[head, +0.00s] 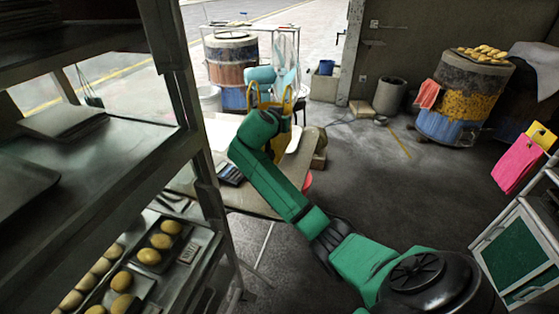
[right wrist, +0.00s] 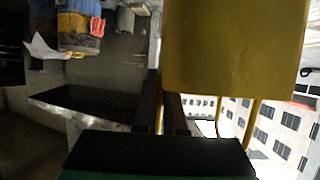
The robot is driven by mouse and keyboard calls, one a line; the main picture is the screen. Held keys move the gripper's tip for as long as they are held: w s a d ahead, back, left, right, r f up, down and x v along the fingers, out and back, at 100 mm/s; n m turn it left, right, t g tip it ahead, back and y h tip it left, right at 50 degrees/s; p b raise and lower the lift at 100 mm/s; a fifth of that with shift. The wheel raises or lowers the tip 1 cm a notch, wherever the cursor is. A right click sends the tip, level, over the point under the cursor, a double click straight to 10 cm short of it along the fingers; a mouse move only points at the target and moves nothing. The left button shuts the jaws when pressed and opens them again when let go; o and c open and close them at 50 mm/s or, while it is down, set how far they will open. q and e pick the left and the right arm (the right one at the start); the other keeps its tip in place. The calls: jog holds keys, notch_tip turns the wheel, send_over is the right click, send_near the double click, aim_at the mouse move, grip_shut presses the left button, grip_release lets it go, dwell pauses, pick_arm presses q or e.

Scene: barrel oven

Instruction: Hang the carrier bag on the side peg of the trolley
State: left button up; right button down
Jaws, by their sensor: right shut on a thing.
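The yellow carrier bag (right wrist: 235,55) fills the upper right of the right wrist view, with thin yellow straps below it. My right gripper (right wrist: 167,105) is shut on one of these straps, between its dark fingers. In the head view my green right arm reaches forward and left over a table, and its wrist hides most of the bag. My left gripper is not in view. A tall metal rack (head: 120,160) with shelves and trays of buns stands at the left; I cannot tell if it is the trolley. I cannot make out the side peg.
A wooden table (head: 262,200) lies under my right forearm. At the right are a cabinet with green panels (head: 520,250) and a pink bag (head: 517,163). Barrel ovens (head: 460,95) stand further back. The floor between table and cabinet is clear.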

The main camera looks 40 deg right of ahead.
send_over(285, 153)
notch_tip(285, 153, down, 6)
notch_tip(285, 153, down, 7)
jog(key=shift+w+f, duration=0.1)
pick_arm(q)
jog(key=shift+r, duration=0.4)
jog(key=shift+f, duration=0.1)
pick_arm(e)
jog(key=c, duration=1.4)
grip_release()
jog(key=o, duration=0.4)
